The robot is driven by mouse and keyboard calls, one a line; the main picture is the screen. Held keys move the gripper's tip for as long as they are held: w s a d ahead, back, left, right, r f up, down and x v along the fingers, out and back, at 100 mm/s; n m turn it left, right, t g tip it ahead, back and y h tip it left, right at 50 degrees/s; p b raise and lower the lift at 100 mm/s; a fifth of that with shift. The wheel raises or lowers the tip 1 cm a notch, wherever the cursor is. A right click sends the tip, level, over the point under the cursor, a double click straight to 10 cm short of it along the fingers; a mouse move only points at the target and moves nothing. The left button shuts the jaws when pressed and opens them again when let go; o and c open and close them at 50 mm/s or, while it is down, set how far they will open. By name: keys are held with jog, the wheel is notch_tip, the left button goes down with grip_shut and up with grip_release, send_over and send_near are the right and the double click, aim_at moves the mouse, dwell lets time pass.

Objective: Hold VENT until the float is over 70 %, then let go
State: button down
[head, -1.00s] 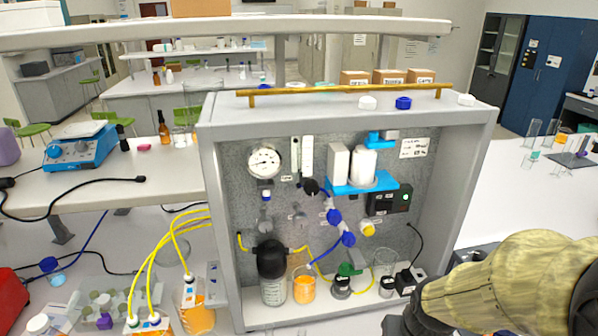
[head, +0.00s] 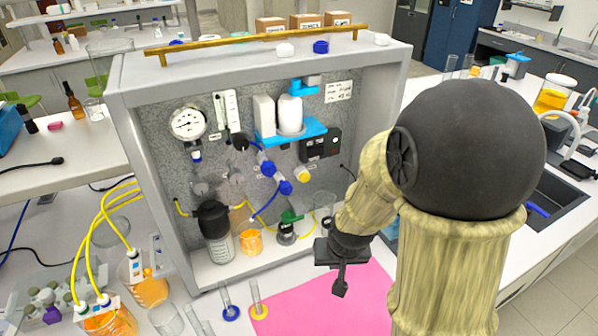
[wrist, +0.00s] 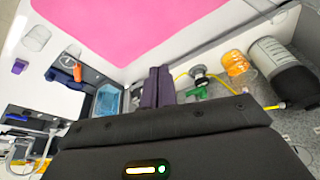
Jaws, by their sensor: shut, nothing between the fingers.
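My gripper (head: 340,287) is shut and empty, pointing down in front of the rig's lower right, above the pink mat. Its dark closed fingers also show in the wrist view (wrist: 158,86). The rig's grey panel (head: 180,150) carries a round gauge (head: 187,123), a white vertical tube scale (head: 226,112) and a dark box (head: 321,145) with a small green light. A yellow knob (head: 302,174) and a green-handled valve (head: 290,217) sit lower on the panel side. I cannot read which control is VENT, nor the float's level. My gripper touches none of them.
A pink mat (head: 330,308) lies before the rig. An orange-filled beaker (head: 248,242) and a black-topped bottle (head: 217,236) stand inside the rig. Glass cylinders (head: 257,298) stand in front. Yellow tubes run to orange beakers (head: 150,287) at left. A sink (head: 560,205) is at right.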

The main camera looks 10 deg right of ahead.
aim_at(304, 177)
jog(key=w+d+f+t+h+p, duration=0.1)
jog(key=w+f+t+h+p, duration=0.1)
jog(key=w+f+h, duration=0.3)
jog(key=w+d+f+t+h+p, duration=0.1)
jog(key=w+d+f+t+p, duration=0.1)
jog(key=w, duration=0.6)
jog(key=w+a+r+n+t+h+p, duration=0.2)
jog(key=w+r+n+t, duration=0.3)
jog(key=t, duration=0.4)
jog(key=shift+a+r+h, duration=0.3)
jog(key=shift+r+h, duration=0.2)
jog(key=shift+r, duration=0.2)
jog(key=w+a+b, duration=0.1)
jog(key=w+a, duration=0.1)
jog(key=w, duration=0.6)
jog(key=shift+w+a, duration=0.2)
jog(key=shift+a, duration=0.15)
